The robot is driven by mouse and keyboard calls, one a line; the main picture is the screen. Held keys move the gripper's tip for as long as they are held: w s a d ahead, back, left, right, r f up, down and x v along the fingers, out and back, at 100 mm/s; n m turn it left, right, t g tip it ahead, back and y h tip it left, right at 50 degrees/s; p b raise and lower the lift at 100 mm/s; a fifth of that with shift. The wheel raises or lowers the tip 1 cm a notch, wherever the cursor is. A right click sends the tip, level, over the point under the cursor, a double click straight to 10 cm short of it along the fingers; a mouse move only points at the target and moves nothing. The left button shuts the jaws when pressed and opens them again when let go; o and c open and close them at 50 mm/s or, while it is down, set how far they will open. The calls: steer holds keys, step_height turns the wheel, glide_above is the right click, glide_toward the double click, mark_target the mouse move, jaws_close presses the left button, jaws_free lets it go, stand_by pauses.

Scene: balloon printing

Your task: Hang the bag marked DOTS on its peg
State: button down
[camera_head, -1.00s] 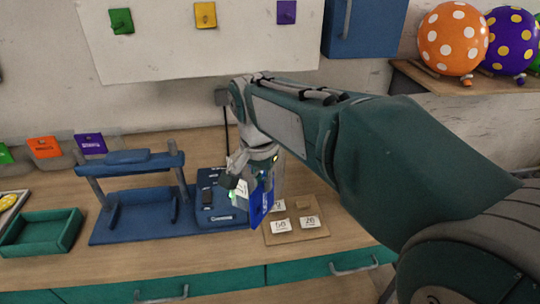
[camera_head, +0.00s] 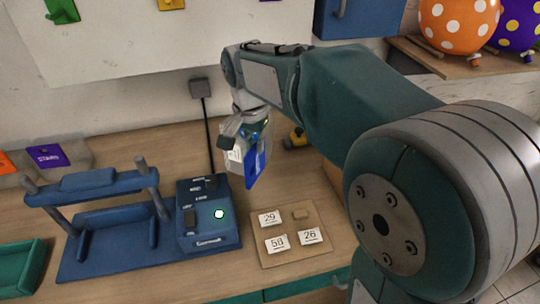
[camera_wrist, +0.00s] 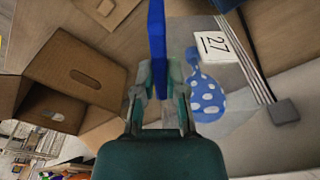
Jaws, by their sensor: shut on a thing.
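My gripper (camera_head: 245,132) is shut on a blue-topped clear bag (camera_head: 257,160) and holds it above the table. In the wrist view the blue top (camera_wrist: 157,35) stands edge-on between the fingertips (camera_wrist: 158,85). A blue balloon with white dots (camera_wrist: 208,98) and a white card reading 27 (camera_wrist: 217,46) appear inside the clear part. No word on the blue top is readable. A green peg (camera_head: 62,10) and a yellow peg (camera_head: 170,4) are on the white wall board (camera_head: 110,50). No blue peg is visible.
A blue machine (camera_head: 208,238) with a lit green button stands below left. A wooden board (camera_head: 290,255) holds numbered cards. A purple packet (camera_head: 46,156) is at left. A blue cabinet (camera_head: 360,18) hangs above the arm. Cardboard boxes (camera_wrist: 75,65) show in the wrist view.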

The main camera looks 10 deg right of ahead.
steer(key=w+d+f, duration=0.1)
steer(key=w+d, duration=0.1)
steer(key=w, duration=0.1)
steer(key=shift+d+f, duration=0.25)
steer(key=shift+f, duration=0.15)
glide_above(272, 160)
steer(key=f, duration=0.5)
steer(key=shift+w+a+f, duration=0.1)
steer(key=shift+w+f, duration=0.1)
steer(key=shift+f, duration=0.1)
steer(key=f, duration=0.3)
steer(key=shift+w+f, duration=0.2)
steer(key=shift+f, duration=0.1)
steer(key=c, duration=0.7)
jaws_free()
